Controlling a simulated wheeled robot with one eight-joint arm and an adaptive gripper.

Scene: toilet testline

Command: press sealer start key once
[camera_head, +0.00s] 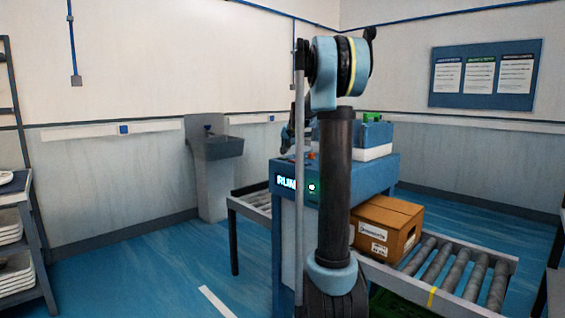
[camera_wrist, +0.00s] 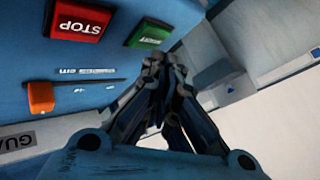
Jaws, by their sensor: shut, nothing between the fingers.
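The blue sealer (camera_head: 378,172) stands over the roller conveyor, and its display reads RUN. In the wrist view its panel (camera_wrist: 110,60) has a green key (camera_wrist: 149,34) with small upside-down lettering too blurred to read surely. A red STOP key (camera_wrist: 78,20) is left of it. My gripper (camera_wrist: 163,62) is shut and empty, its fingertips just below and right of the green key in the picture. I cannot tell whether they touch the panel. In the head view my arm hides much of the sealer and the gripper is hard to make out.
An orange knob (camera_wrist: 41,98) sticks out from the panel. A cardboard box (camera_head: 386,226) sits on the conveyor (camera_head: 455,270) right of the sealer. A grey sink (camera_head: 214,150) stands by the wall, and a tray rack (camera_head: 28,235) is at far left. The floor between is clear.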

